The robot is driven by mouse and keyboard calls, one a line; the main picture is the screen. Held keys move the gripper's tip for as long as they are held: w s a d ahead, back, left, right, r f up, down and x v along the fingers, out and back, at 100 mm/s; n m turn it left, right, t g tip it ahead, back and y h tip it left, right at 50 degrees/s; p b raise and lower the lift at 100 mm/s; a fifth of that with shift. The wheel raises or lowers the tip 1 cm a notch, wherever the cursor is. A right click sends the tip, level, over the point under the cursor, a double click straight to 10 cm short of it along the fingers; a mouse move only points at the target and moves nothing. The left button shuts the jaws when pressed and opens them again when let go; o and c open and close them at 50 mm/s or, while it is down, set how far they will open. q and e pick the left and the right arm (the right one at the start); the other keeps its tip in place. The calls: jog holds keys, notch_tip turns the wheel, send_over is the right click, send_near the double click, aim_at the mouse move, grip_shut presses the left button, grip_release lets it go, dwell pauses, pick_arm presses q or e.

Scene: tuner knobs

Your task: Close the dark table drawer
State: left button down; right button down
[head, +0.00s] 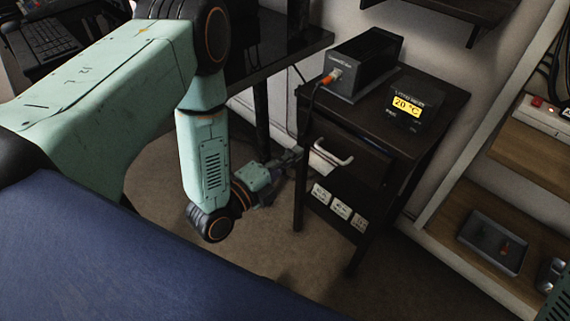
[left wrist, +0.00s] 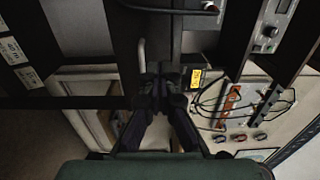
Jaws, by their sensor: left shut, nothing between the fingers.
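The dark table (head: 440,100) stands right of centre in the head view. Its dark drawer (head: 365,158) has a pale bar handle (head: 333,155) on the front. I cannot tell how far the drawer stands out. My left gripper (head: 291,160) is beside the table's left front leg, left of the handle. In the left wrist view the gripper (left wrist: 164,88) is shut with nothing in it. A pale upright bar, apparently the handle (left wrist: 142,56), is just left of its fingertips there. Contact cannot be made out.
A black box (head: 368,62) with a cable and a temperature display (head: 415,104) stand on the table. White labels (head: 340,207) are on the panel below the drawer. A wooden shelf (head: 500,210) holds a grey tray (head: 492,248) at the right. Carpet lies clear below the gripper.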

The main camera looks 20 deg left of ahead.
aim_at(326, 131)
pick_arm(q)
jog(key=b+x, duration=0.2)
jog(key=x, duration=0.5)
jog(key=shift+w+d+f, duration=0.1)
jog(key=shift+w+d, duration=0.1)
jog(key=shift+w, duration=0.15)
jog(key=shift+w+d, duration=0.1)
jog(key=shift+w, duration=0.15)
jog(key=b+x, duration=0.1)
jog(key=x, duration=0.3)
jog(key=shift+w+d, duration=0.1)
jog(key=shift+w, duration=0.15)
jog(key=shift+r, duration=0.25)
